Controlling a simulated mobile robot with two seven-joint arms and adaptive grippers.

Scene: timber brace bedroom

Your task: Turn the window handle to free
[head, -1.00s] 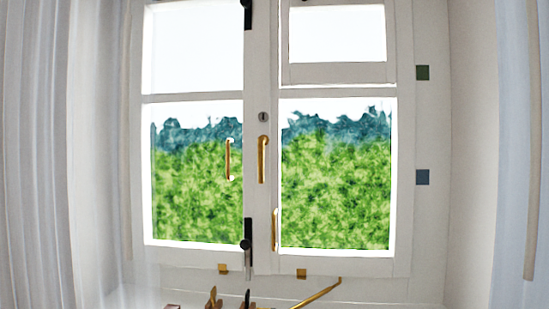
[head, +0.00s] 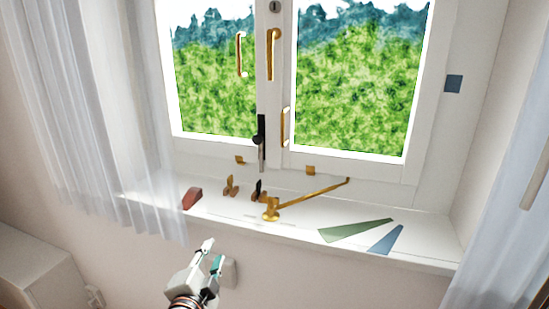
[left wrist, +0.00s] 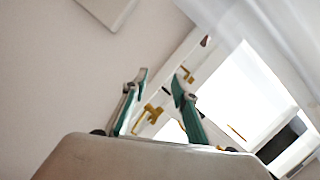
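The window handle (head: 272,55) is gold and hangs downward on the white middle post, below a keyhole plate (head: 275,6). Two other gold handles are near it: one on the left sash (head: 240,55) and a lower one on the right sash (head: 285,126). A black bolt (head: 261,140) stands upright at the foot of the post. My left gripper (head: 213,254) is low in the head view, below the sill and well apart from the handles. It shows in the left wrist view (left wrist: 158,84) with its fingers apart and nothing between them. My right gripper is not seen.
The sill (head: 300,230) carries a gold stay arm (head: 315,193), a reddish wedge (head: 192,198), small gold and dark fittings, and flat green (head: 355,230) and blue (head: 386,239) strips. A sheer curtain (head: 120,130) hangs left; another (head: 510,190) hangs right. A pale cabinet (head: 40,270) stands lower left.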

